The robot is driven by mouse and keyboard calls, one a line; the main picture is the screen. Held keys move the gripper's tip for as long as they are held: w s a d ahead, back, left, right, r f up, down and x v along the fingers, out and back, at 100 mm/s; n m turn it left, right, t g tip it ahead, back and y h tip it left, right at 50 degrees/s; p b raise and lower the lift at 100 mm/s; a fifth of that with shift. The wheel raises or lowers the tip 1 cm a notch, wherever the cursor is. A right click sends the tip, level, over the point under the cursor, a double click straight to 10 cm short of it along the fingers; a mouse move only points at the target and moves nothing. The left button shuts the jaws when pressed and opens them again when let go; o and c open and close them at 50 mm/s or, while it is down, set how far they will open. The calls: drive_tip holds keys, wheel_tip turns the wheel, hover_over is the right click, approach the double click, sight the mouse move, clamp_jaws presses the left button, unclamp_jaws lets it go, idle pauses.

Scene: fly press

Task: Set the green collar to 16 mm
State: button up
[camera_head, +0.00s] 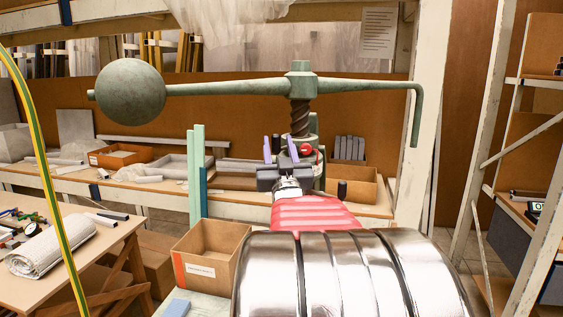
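The fly press stands ahead, with a green cross arm (245,88), a ball weight at its left end and a bent handle at its right. A dark threaded screw (299,118) runs down from the hub. Green ring-like parts (313,127) sit around the lower screw. I cannot tell for sure which is the collar, and no scale can be read. A red knob (306,149) shows beside them. My gripper (280,146) points away from me, in front of the lower screw. Its purple fingers stand apart, with nothing visible held. Its dark body hides part of the press.
An open cardboard box (212,240) stands in front, left of my arm. A bench (160,186) with trays and boxes runs behind. A wooden table (75,255) with rolls and tools is at left. A yellow-green striped cable (48,185) crosses the left side. White shelving stands right.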

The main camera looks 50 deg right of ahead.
drive_tip(key=v, duration=0.6)
drive_tip(key=shift+s, duration=0.15)
drive_tip(key=shift+c, duration=0.4)
